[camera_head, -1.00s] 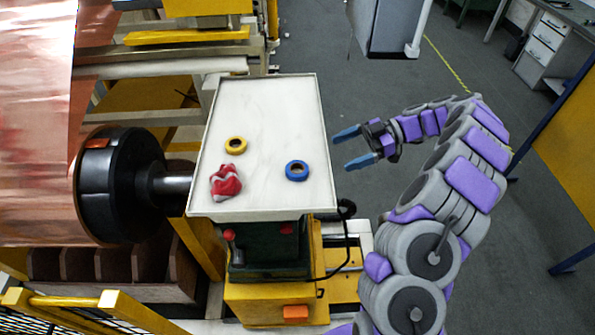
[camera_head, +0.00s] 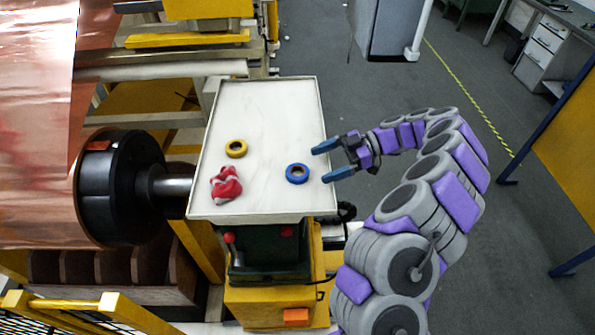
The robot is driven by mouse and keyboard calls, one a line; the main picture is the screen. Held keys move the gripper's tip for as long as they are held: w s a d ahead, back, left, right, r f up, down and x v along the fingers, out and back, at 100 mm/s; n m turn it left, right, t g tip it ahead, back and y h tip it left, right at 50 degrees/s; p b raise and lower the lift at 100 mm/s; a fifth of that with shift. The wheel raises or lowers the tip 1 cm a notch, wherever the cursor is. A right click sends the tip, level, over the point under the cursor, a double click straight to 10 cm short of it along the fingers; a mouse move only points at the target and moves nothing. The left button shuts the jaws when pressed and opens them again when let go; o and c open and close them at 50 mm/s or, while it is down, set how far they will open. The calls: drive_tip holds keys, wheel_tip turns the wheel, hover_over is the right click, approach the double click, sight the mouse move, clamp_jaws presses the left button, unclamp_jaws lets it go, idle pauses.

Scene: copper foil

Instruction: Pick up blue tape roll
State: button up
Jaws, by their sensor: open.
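The blue tape roll (camera_head: 297,173) lies flat on the right part of a white tray-like tabletop (camera_head: 265,110), near its right edge. My gripper (camera_head: 320,162) is open and empty. It comes in from the right, its two blue fingers pointing left over the table's right edge. The fingertips are just right of the blue roll, one further up and one further down in the picture. They look apart from the roll. Their exact height above the tabletop is hard to tell.
A yellow tape roll (camera_head: 236,148) and a crumpled red and white cloth (camera_head: 226,185) lie to the left on the same tabletop. The tabletop has a low raised rim. A black roller end (camera_head: 122,186) with copper foil (camera_head: 35,120) stands left of it.

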sight(291, 173)
drive_tip(key=shift+p+x, duration=0.85)
drive_tip(key=shift+x, duration=2.05)
drive_tip(key=shift+w+r, duration=0.15)
drive_tip(key=shift+r, duration=0.05)
drive_tip(key=c, duration=1.1)
drive_tip(key=shift+r, duration=0.15)
